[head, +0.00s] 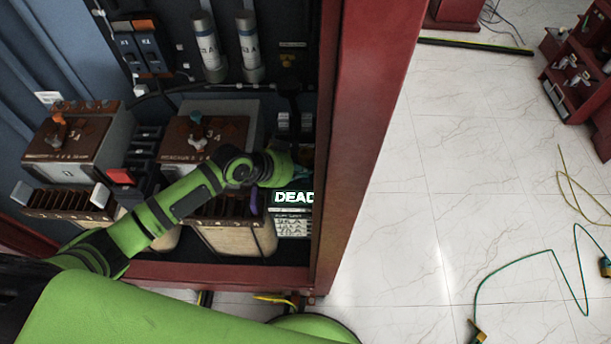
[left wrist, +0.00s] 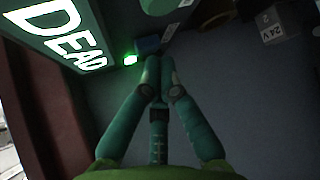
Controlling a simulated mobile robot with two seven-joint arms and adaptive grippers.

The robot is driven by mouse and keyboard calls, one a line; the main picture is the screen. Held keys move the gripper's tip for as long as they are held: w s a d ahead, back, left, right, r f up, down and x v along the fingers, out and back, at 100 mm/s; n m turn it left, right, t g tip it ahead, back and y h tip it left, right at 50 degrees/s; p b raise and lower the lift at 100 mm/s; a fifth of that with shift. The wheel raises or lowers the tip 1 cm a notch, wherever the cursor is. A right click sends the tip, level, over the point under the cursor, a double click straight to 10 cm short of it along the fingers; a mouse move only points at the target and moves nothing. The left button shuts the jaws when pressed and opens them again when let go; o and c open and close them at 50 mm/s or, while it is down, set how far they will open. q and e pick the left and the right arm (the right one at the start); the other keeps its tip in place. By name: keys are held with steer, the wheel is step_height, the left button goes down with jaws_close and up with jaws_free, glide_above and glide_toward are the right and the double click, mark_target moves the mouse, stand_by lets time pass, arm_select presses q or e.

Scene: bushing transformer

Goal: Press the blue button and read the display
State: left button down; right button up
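A dark blue block that looks like the blue button (left wrist: 148,46) is just past my fingertips, beside a small glowing green light (left wrist: 130,59). My left gripper (left wrist: 160,68) is shut and empty, its fingertips right at the blue block; I cannot tell whether they touch. In the head view my left gripper (head: 280,168) is inside the cabinet, just above the display, partly hidden. My right gripper is not in view.
The red cabinet post (head: 355,140) stands close to the right of the display. Brown-topped transformers (head: 75,145) fill the cabinet on the left, with grey cylinders (head: 207,47) above. A white block marked 24V (left wrist: 271,28) is at the upper right. Cables (head: 530,255) lie on the floor.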

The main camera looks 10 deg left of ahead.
arm_select(q)
steer(key=shift+f, duration=0.45)
stand_by(0.3)
steer(key=shift+r, duration=0.1)
steer(key=shift+r+p, duration=0.65)
steer(key=shift+r, duration=0.15)
step_height(320, 180, up, 5)
steer(key=p, duration=0.5)
stand_by(0.4)
stand_by(0.5)
